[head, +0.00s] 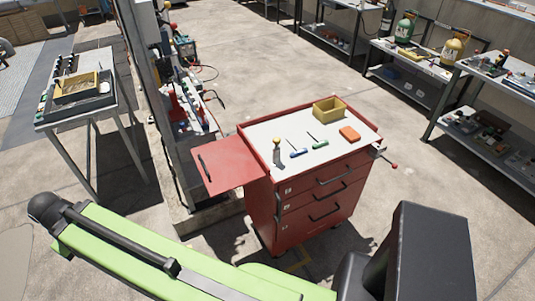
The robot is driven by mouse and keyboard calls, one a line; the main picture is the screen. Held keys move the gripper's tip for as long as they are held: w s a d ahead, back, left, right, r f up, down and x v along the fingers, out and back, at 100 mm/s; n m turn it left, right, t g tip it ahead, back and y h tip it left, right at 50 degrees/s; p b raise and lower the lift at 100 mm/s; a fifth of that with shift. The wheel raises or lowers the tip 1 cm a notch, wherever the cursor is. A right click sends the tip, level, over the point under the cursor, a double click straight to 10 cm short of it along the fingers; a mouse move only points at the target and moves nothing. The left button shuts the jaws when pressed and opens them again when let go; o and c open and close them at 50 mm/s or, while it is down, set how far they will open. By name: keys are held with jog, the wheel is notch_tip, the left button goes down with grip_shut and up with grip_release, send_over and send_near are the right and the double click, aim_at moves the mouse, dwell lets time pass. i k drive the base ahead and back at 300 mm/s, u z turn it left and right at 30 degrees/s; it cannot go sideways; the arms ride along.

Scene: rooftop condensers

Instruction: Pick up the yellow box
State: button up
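A yellow open-topped box (329,109) stands at the back of the white top of a red tool cart (305,205). It is upright and looks empty. Another yellow open box (75,86) sits in a dark tray on the table at the left. My green and black arm crosses the bottom of the head view, well in front of the cart. My gripper cannot be made out in this view.
A red side shelf (230,163) juts left. A metal post (155,90) stands behind it. Floor right of the cart is clear.

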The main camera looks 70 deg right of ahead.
aim_at(332, 109)
jog(key=z, duration=1.7)
jog(key=k, duration=0.95)
jog(key=u, duration=0.05)
jog(key=i, duration=0.85)
jog(key=z, duration=0.1)
